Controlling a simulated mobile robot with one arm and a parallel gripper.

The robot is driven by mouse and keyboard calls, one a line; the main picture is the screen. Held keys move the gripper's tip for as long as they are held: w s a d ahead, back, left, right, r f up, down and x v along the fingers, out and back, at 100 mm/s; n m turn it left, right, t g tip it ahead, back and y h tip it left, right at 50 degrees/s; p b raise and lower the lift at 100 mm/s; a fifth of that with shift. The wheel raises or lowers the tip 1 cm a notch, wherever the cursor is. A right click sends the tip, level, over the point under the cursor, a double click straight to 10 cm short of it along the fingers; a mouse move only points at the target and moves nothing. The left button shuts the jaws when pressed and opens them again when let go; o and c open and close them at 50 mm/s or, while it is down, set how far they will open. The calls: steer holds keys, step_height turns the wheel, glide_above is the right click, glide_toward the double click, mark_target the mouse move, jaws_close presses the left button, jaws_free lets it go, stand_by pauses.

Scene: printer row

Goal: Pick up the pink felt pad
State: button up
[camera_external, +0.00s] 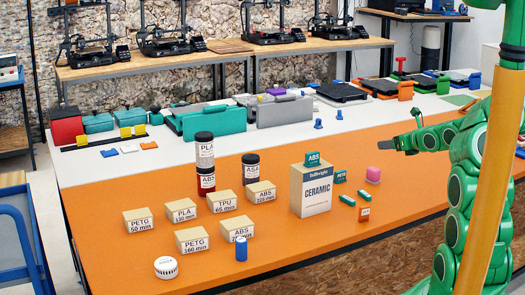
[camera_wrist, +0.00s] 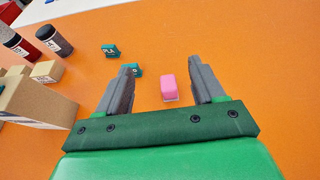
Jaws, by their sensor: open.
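The whole top of the pad is visible.
A teal block (camera_wrist: 136,70) shows beside my left fingertip, and another teal block (camera_wrist: 110,51) lies farther off. An orange block (camera_external: 364,213) and green pieces (camera_external: 347,200) lie in front. Table right of the pad is clear.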

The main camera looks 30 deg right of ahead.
glide_toward(378, 175)
steer(key=x, duration=0.4)
steer(key=shift+w+a+r, duration=0.1)
steer(key=shift+w, duration=0.2)
steer(key=shift+x, duration=3.9)
steer(key=c, duration=1.1)
